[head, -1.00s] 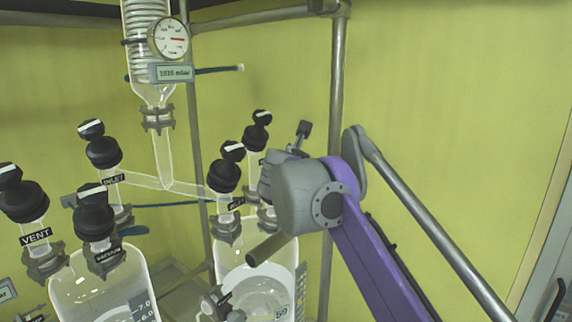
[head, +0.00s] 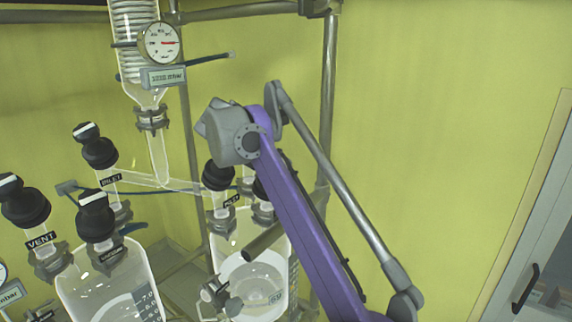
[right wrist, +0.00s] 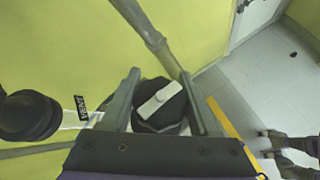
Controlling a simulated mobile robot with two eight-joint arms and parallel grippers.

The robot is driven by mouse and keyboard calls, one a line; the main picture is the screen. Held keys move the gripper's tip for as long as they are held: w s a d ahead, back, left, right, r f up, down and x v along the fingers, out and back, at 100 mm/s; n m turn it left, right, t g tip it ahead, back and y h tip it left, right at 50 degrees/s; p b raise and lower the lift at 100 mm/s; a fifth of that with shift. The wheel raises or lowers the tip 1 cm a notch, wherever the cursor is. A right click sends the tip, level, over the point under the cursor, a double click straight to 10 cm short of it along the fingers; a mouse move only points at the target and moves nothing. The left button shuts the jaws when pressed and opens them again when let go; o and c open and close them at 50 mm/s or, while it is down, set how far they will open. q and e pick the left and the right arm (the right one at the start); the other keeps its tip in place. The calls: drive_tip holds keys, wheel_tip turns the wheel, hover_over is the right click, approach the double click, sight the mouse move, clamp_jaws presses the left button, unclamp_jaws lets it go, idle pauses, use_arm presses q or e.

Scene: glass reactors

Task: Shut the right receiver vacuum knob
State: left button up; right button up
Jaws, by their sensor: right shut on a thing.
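In the right wrist view a black knob with a white bar (right wrist: 158,104) sits between the two fingers of my right gripper (right wrist: 160,84). The fingers are shut on it from both sides, and the white bar lies diagonally. No label for this knob can be read. In the head view the right receiver (head: 285,250) is a clear glass vessel with black knobs on top. My right fingers are hidden in the head view. My left gripper is not in view.
The left receiver (head: 84,284) carries several black knobs, with a VENT label (head: 40,241). A glass condenser with a gauge (head: 160,42) hangs above. Metal frame poles (head: 329,90) stand behind my arm. A second black knob (right wrist: 28,114) is left of my gripper in the wrist view.

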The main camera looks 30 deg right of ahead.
drive_tip(key=shift+s+f+m+g+y, duration=0.1)
drive_tip(key=shift+s+m+g+y, duration=0.15)
drive_tip(key=shift+m+g, duration=0.6)
drive_tip(key=o, duration=1.4)
